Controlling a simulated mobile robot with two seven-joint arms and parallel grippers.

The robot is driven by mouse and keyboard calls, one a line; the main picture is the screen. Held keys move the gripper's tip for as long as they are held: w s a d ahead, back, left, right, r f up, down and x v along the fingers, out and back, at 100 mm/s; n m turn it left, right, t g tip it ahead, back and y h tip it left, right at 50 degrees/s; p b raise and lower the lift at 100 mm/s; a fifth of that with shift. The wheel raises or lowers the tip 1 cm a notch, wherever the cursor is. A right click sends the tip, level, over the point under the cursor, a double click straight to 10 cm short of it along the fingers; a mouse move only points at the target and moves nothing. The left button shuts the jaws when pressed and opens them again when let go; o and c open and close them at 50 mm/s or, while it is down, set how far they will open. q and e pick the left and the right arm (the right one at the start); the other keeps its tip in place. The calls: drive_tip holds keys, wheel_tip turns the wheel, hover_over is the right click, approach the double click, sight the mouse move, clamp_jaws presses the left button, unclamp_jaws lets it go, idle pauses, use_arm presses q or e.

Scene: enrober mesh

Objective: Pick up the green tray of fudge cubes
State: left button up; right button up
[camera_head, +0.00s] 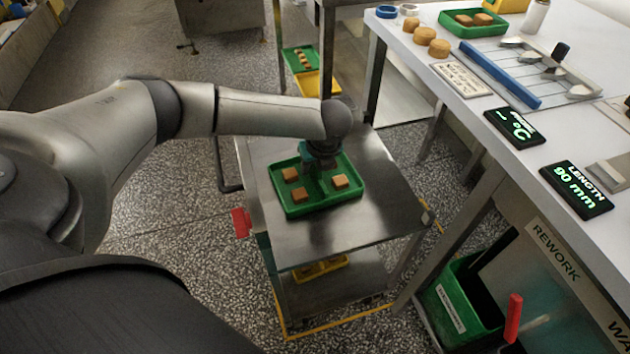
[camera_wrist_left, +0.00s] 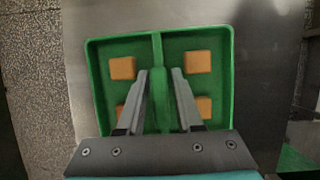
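The green tray (camera_head: 315,205) lies flat on the steel top of a cart. A divider runs down its middle, with caramel-brown fudge cubes (camera_head: 340,182) in both compartments. In the left wrist view the tray (camera_wrist_left: 228,75) shows nearly whole, with several cubes (camera_wrist_left: 198,62); the near cubes are partly hidden by my fingers. My left gripper (camera_head: 320,165) reaches down over the tray's far part in the head view. In the left wrist view my left gripper (camera_wrist_left: 160,76) has its fingers apart, one on each side of the divider (camera_wrist_left: 157,55), with gaps visible. My right gripper is not in view.
The steel cart (camera_head: 375,220) has bare top around the tray and yellow trays on its lower shelf. A white worktable (camera_head: 470,110) stands at right with another green tray, tools and displays. A green bin (camera_head: 465,305) is below it. A red block (camera_head: 241,222) sits at the cart's left.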

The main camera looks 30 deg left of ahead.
use_arm(q)
drive_tip(key=shift+f, duration=0.15)
clamp_jaws()
idle(1.4)
